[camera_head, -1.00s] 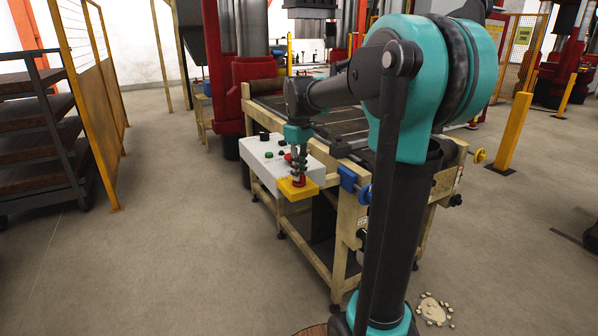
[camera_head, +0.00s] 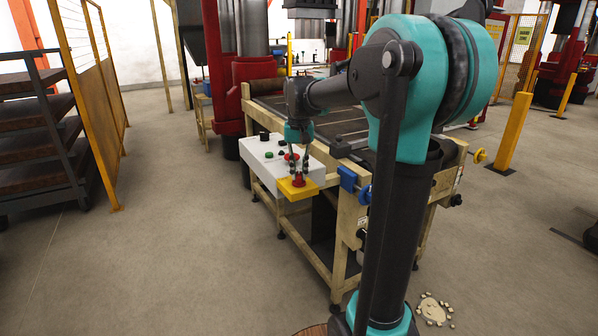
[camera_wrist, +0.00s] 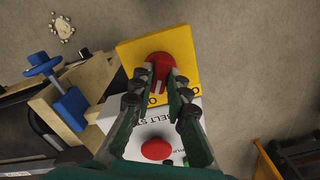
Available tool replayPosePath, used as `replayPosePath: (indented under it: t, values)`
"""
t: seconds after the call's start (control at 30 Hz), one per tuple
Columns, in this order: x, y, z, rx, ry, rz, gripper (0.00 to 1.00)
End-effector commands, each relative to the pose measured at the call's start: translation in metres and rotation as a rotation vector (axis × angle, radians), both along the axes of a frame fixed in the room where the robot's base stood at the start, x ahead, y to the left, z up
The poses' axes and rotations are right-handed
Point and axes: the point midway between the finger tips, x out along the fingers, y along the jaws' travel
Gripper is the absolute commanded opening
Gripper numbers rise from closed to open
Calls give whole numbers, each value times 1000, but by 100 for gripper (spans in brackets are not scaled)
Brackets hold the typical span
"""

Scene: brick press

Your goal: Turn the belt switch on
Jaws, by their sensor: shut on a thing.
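The switch is a red knob (camera_wrist: 160,68) on a yellow plate (camera_wrist: 137,48) at the near end of a white control panel (camera_wrist: 122,143). The head view also shows the red knob (camera_head: 299,181) and the yellow plate (camera_head: 299,193). My gripper (camera_wrist: 160,80) points down over the plate, with its two fingertips shut on opposite sides of the knob. The fingers partly hide the knob and the markings on the plate. A label that starts "BELT ST" is partly covered on the white panel.
A red button (camera_wrist: 156,149) sits on the white panel close under my fingers. A green button (camera_head: 269,155) is further left. A blue handle (camera_wrist: 67,108) sticks out from the machine frame beside the plate. The floor left of the panel is clear.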

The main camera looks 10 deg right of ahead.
Motion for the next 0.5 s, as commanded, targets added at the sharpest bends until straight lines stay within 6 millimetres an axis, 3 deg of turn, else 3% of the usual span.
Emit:
replayPosePath:
  t: [0.5]
  values:
    - [1, 0, 0, 0, -1, -270, 0]
